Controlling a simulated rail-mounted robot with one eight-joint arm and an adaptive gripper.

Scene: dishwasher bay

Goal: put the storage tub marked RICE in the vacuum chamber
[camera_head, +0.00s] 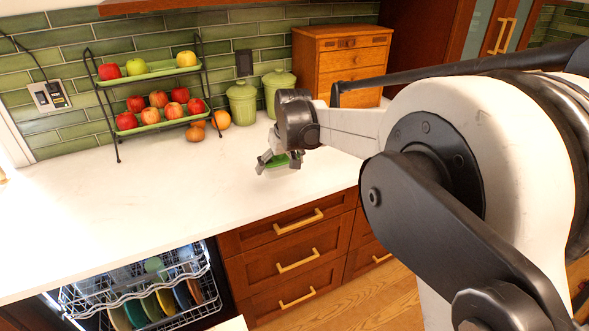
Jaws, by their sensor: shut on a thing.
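My gripper (279,164) is above the white counter, pointing down, left of the wooden drawer box. It is shut on a small green thing (279,161), mostly hidden between the fingers; I cannot tell what it is or read any mark on it. Two green lidded canisters, one on the left (242,102) and one on the right (278,88), stand behind my gripper against the tiled wall. No RICE label can be read on them. I see no vacuum chamber in this view.
A two-tier wire rack (150,95) holds apples on green trays at the back left. Loose fruit (221,119) lies beside it. A wooden drawer box (341,60) stands behind. An open dishwasher rack (150,300) with plates is below front left. The white counter (110,210) is clear at left.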

